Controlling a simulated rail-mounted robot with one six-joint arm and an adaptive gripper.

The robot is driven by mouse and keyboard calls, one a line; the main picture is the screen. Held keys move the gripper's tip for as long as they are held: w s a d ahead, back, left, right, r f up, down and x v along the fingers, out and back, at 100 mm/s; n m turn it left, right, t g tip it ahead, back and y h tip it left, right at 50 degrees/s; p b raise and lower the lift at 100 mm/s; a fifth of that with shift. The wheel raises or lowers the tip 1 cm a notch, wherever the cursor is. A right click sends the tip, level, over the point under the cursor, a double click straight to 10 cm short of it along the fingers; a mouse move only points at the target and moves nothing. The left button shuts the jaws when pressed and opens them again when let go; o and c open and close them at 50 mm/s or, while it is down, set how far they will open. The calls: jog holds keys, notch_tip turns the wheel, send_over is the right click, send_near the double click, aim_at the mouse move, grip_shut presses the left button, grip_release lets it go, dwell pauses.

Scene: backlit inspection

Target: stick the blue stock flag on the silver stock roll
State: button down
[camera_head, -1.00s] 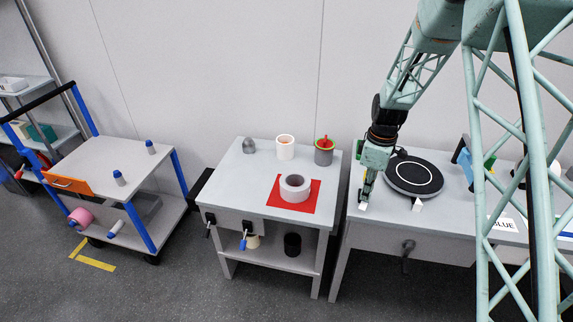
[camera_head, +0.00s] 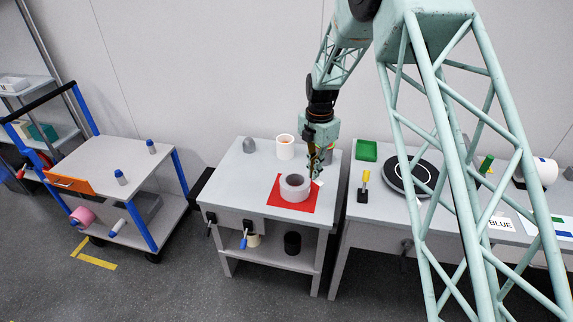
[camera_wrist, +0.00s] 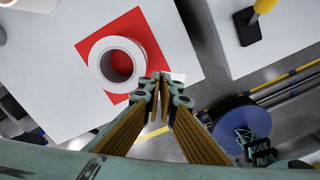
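A silver-grey roll (camera_head: 283,186) lies flat on a red mat (camera_head: 275,199) on the middle table. In the wrist view the roll (camera_wrist: 98,66) lies just left of my fingertips on the red mat (camera_wrist: 138,20). My gripper (camera_head: 316,176) is over the roll's right side, pointing down. In the wrist view its fingers (camera_wrist: 160,82) are close together. A small white piece (camera_head: 319,181) is at the fingertips and appears held; it also shows in the wrist view (camera_wrist: 178,77). I see no blue on it. Whether it touches the roll I cannot tell.
A white roll (camera_head: 285,153) and a grey dome (camera_head: 249,145) stand at the middle table's back. The right table holds a yellow-handled tool (camera_head: 364,180), a green tray (camera_head: 366,150), a black turntable (camera_head: 402,172) and a "BLUE" sign (camera_head: 500,224). A gap separates the tables.

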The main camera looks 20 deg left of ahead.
jog(key=s+a+r+n, duration=0.1)
jog(key=a+n, duration=0.5)
jog(key=a, duration=0.4)
jog(key=shift+s+r+n, duration=0.15)
jog(key=shift+r+n, duration=0.25)
jog(key=shift+a+p, duration=0.1)
jog(key=shift+p, duration=0.25)
jog(key=shift+f+b, duration=1.1)
jog(key=shift+f, duration=1.85)
jog(key=shift+f+b, duration=0.45)
jog(key=shift+f, duration=0.75)
jog(key=c, duration=3.4)
grip_release()
jog(key=o, duration=0.5)
jog(key=shift+o, duration=0.2)
jog(key=shift+r, duration=0.1)
notch_tip(320, 180, up, 12)
